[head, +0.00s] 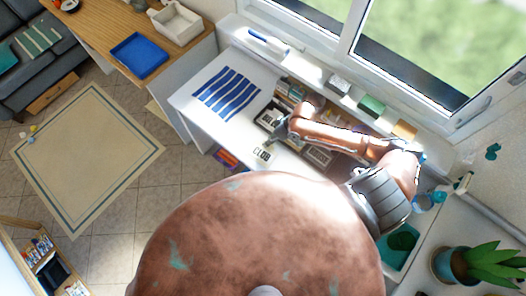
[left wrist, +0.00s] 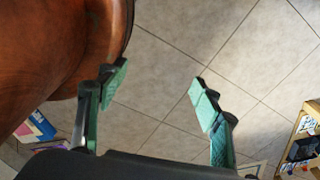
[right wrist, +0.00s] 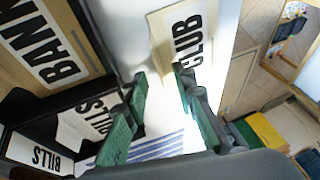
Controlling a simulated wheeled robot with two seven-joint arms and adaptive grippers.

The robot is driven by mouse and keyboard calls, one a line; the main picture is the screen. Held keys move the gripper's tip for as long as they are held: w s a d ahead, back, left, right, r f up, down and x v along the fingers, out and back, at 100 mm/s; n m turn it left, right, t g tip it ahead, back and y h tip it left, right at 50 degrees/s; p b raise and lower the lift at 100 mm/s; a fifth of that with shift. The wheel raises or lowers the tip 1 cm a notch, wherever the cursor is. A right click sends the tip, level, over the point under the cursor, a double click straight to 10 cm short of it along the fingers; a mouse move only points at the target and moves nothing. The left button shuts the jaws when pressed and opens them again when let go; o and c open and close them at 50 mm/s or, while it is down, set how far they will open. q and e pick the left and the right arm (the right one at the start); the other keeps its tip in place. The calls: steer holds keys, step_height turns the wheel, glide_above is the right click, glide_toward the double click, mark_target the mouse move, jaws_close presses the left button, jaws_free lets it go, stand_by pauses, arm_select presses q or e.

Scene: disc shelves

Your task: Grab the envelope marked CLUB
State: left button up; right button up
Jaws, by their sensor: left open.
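The envelope marked CLUB is a pale flat piece with dark letters, lying on the white desk near its front edge in the head view (head: 261,154). It also shows in the right wrist view (right wrist: 168,28), just beyond my right fingertips. My right gripper (right wrist: 160,76) is open, its green-padded fingers apart; the right finger overlaps the lettered side of the envelope, and I cannot tell whether it touches. In the head view the right gripper (head: 272,136) is small beside the envelope. My left gripper (left wrist: 156,82) is open and empty above the tiled floor.
A dark organiser holds envelopes marked BILLS (right wrist: 40,155), and a BANK envelope (right wrist: 45,45) lies beside it. A blue-striped cloth (head: 228,92) lies at the desk's left. The windowsill has small boxes (head: 371,106). A potted plant (head: 470,265) stands at lower right.

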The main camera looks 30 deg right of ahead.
steer(key=shift+w+a+f, duration=0.15)
steer(key=shift+f, duration=0.25)
jaws_close()
arm_select(q)
steer(key=shift+w, duration=0.2)
steer(key=shift+w, duration=0.1)
